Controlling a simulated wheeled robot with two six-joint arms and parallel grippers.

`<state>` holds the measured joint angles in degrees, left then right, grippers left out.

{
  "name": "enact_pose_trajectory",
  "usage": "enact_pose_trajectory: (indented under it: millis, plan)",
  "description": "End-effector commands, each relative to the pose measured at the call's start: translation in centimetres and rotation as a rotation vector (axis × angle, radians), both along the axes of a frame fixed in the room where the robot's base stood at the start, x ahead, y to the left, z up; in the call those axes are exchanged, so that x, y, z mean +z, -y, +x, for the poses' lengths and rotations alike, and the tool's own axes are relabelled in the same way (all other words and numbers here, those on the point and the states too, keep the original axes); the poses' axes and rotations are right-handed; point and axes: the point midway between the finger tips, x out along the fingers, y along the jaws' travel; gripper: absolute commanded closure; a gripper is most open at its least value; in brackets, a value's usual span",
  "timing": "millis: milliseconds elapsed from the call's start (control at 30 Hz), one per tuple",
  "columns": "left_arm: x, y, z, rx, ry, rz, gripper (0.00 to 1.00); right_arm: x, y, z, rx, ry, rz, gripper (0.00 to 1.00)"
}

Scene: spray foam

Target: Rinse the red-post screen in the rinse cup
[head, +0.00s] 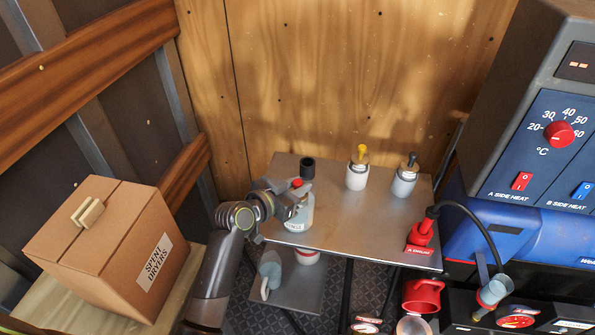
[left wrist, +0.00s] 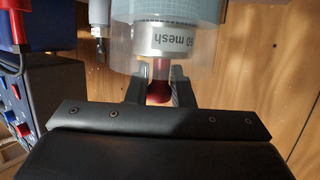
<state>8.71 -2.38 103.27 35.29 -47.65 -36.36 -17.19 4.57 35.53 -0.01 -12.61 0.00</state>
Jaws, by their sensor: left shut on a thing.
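The red-post screen shows in the left wrist view as a red post (left wrist: 159,86) under a metal band (left wrist: 172,42) marked with a mesh size, with pale blue mesh beyond. The rinse cup (head: 299,222), clear with a white label, stands on the metal shelf; its clear wall (left wrist: 200,62) surrounds the band and mesh in the left wrist view. My left gripper (head: 297,192) is at the cup's mouth, its fingers (left wrist: 160,92) shut on the red post. The red top (head: 297,183) shows above the cup. My right gripper is not in view.
A white container with a yellow post (head: 361,153) and a grey one with a dark post (head: 411,160) stand right of the cup. A black cylinder (head: 307,168) is behind it. A red fitting (head: 422,233) with a cable sits at the shelf's right edge. The shelf's middle is clear.

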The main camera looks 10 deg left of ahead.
Motion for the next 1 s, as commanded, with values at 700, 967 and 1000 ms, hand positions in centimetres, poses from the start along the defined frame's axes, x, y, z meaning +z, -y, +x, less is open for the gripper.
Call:
enact_pose_trajectory:
  millis: [700,967,1000]
  plan:
    - [3.1,0.0,0.0,0.0,0.001,0.0,1.0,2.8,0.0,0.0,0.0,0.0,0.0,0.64]
    - [2.9,0.0,0.0,0.0,0.0,0.0,1.0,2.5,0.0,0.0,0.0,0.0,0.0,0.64]
    - [2.7,0.0,0.0,0.0,0.0,0.0,1.0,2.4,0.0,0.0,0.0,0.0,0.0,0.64]
